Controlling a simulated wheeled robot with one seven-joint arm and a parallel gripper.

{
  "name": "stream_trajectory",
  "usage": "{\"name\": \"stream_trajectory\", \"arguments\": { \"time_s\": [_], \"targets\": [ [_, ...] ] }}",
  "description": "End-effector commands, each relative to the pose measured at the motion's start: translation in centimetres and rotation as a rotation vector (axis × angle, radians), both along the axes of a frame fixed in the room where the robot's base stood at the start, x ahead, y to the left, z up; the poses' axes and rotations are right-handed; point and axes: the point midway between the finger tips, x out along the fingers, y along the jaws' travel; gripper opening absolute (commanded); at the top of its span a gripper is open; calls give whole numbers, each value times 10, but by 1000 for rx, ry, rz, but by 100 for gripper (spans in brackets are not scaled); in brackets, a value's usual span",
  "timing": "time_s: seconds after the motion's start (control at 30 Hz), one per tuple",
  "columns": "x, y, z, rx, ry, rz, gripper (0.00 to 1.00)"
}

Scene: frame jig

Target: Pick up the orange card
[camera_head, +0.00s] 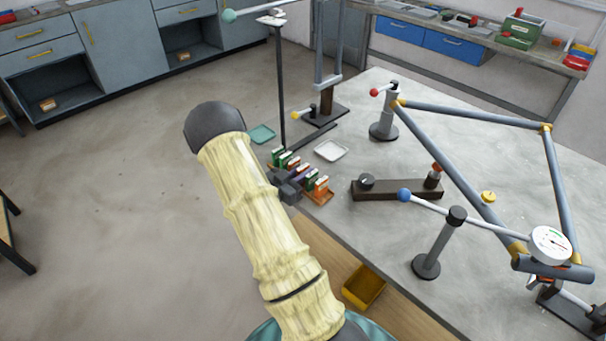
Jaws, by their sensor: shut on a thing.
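A row of small upright cards in green, purple and orange stands at the near left corner of the grey table. The orange card (321,184) is at the right end of the row, by a small orange tray (320,198). My gripper (291,187) is a dark grey shape low beside the row, partly hidden behind my pale yellow sleeved arm. It is shut on what looks like the orange card. The fingertips are too small to see clearly, and I cannot tell whether the card is lifted.
Green cards (278,156) stand close by at the row's left. A white dish (331,150) and a teal dish (262,134) lie behind. A dark block (392,190) with a knob, a post (432,254) and a tube frame (450,165) occupy the right. A yellow bin (364,286) is below.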

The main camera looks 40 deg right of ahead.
Motion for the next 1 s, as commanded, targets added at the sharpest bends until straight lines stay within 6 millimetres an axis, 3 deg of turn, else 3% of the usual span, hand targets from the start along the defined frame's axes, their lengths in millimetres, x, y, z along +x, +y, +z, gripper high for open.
{"name": "stream_trajectory", "arguments": {
  "time_s": [0.27,0.73,1.0],
  "targets": [
    [0,0,13,-1,-2,0,0],
    [0,0,91,0,-4,0,0],
    [0,0,100,1,0,0,0]
  ]
}}
